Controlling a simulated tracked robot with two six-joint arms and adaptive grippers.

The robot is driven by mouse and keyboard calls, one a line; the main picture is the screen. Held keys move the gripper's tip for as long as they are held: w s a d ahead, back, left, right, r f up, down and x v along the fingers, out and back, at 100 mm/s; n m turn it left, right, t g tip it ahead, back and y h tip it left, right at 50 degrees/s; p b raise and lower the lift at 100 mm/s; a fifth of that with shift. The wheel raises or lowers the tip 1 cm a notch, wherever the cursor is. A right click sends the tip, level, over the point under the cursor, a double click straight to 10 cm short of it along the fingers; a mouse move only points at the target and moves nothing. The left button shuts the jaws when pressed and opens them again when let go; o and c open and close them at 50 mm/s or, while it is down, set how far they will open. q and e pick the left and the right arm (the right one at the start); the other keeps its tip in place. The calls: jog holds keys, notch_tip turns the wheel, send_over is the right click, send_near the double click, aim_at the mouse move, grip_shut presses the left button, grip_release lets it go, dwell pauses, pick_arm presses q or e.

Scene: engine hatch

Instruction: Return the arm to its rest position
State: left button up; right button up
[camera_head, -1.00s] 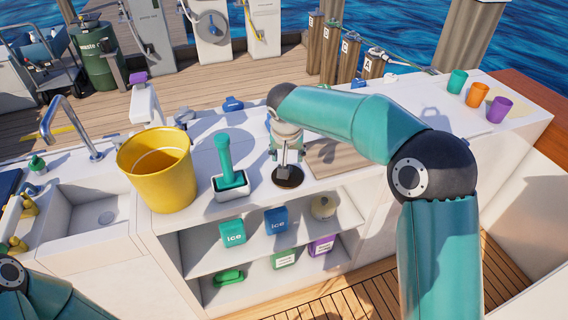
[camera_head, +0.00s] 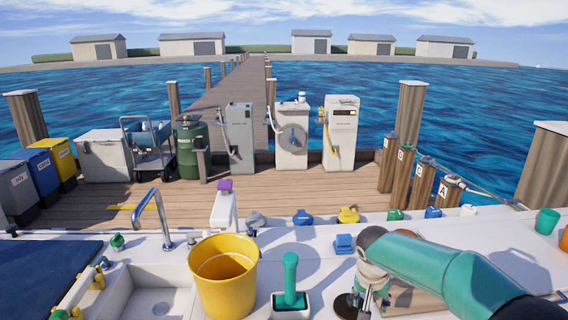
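My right arm, teal with a dark wrist joint, reaches in from the lower right over the white counter. Its gripper (camera_head: 366,300) points down beside a dark round opening (camera_head: 346,306) in the counter. The fingers are small and partly hidden by the wrist, so I cannot tell whether they are open or shut. My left arm and gripper are not in view.
A yellow bucket (camera_head: 224,286) and a green-handled tool in a white holder (camera_head: 291,290) stand left of my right gripper. A sink with a tap (camera_head: 155,215) is further left. A green cup (camera_head: 547,221) stands at the far right. Fuel pumps (camera_head: 292,135) stand on the dock behind.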

jog(key=s+f+g+p, duration=0.1)
jog(key=s+f+g, duration=0.2)
jog(key=s+f, duration=0.6)
jog(key=s+a+f+n+y, duration=0.1)
jog(key=s+a+f+y, duration=0.1)
jog(key=s, duration=0.5)
jog(key=s+a+f+y+p, duration=0.1)
jog(key=s+a+f+y, duration=0.1)
jog(key=s+a+f, duration=0.2)
jog(key=s+a+f+n+t+y+p, duration=0.1)
jog(key=s+a+f, duration=0.3)
jog(key=s+f, duration=0.4)
jog(key=shift+s+f+n+y, duration=0.15)
jog(key=shift+s+n+y, duration=0.2)
jog(key=shift+s, duration=0.65)
